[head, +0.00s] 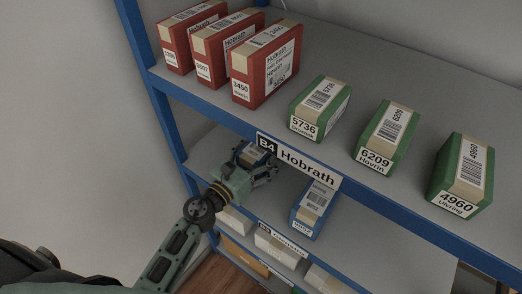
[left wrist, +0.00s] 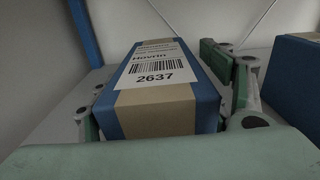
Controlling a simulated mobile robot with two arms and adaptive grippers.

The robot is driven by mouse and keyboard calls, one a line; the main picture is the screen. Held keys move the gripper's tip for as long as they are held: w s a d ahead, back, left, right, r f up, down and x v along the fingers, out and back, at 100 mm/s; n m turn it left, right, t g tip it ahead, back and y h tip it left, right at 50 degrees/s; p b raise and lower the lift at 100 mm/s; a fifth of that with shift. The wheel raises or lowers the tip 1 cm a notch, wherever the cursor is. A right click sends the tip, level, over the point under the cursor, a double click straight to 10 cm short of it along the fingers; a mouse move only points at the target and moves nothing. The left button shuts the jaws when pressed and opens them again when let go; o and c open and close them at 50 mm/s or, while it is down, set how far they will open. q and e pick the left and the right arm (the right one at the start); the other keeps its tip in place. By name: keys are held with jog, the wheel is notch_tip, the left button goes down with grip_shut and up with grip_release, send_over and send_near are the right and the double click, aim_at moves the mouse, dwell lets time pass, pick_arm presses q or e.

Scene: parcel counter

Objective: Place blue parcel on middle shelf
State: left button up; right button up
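A blue parcel with a tan band and a label reading 2637 (left wrist: 160,85) lies between the fingers of my left gripper (left wrist: 165,100). In the head view my left gripper (head: 258,165) is on the middle shelf (head: 205,150), under the edge of the top shelf, and partly covers the parcel (head: 250,155). Its fingers are apart, one on each side of the parcel. A narrow gap shows at the right finger, so it looks open around the parcel. The parcel's underside is hidden. My right gripper is in neither view.
Another blue parcel (head: 315,205) stands to the right on the same shelf, under the Hobrath sign (head: 298,162). Red parcels (head: 265,65) and green parcels (head: 387,138) stand on the top shelf above. A blue post (head: 165,110) bounds the left side.

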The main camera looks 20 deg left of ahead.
pick_arm(q)
jog(key=shift+o, duration=0.5)
jog(key=shift+r, duration=0.1)
jog(key=shift+s+a, duration=0.15)
jog(key=shift+s, duration=0.15)
jog(key=b+v, duration=0.4)
jog(key=v, duration=0.6)
jog(key=shift+s+a, duration=0.1)
jog(key=shift+s, duration=0.15)
jog(key=shift+s+a+r, duration=0.1)
jog(key=shift+s, duration=0.35)
